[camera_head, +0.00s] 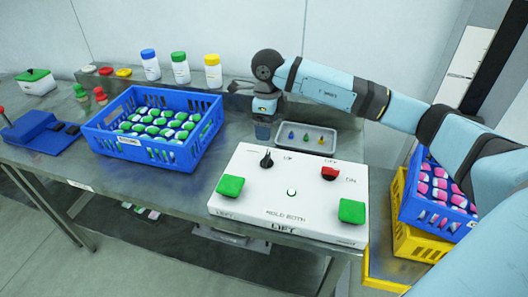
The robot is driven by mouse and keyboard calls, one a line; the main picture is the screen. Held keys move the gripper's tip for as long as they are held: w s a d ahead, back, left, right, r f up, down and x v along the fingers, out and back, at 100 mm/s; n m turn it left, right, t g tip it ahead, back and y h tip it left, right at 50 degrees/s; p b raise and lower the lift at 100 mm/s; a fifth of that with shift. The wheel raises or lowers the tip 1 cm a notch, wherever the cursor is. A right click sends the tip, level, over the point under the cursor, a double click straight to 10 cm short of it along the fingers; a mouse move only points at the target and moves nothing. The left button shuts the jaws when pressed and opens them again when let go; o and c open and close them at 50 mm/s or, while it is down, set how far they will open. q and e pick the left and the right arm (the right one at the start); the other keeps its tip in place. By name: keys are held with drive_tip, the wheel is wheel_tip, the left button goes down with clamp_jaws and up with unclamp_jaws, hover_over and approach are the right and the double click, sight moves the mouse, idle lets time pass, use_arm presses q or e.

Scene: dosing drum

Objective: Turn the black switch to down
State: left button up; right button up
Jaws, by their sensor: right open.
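The black switch (266,159) is a small knob at the back left of the white control panel (270,203). A dark label that looks like "UP" is printed to its right. The knob stands up from the panel, but its exact pointing is too small to tell. My right gripper (263,133) points down just behind the switch, above the table behind the panel's back edge. It is open, holds nothing and appears apart from the switch. My left gripper is out of view.
A blue crate (112,143) stands left. A grey tray (322,149) lies behind the panel. Another blue crate (416,212) sits right, on yellow crates.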

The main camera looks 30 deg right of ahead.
sight(267, 156)
wheel_tip(267, 156, down, 10)
drive_tip(key=shift+f+p, duration=0.1)
drive_tip(key=shift+p, duration=0.2)
drive_tip(key=shift+f, duration=0.7)
drive_tip(key=shift+c, duration=0.5)
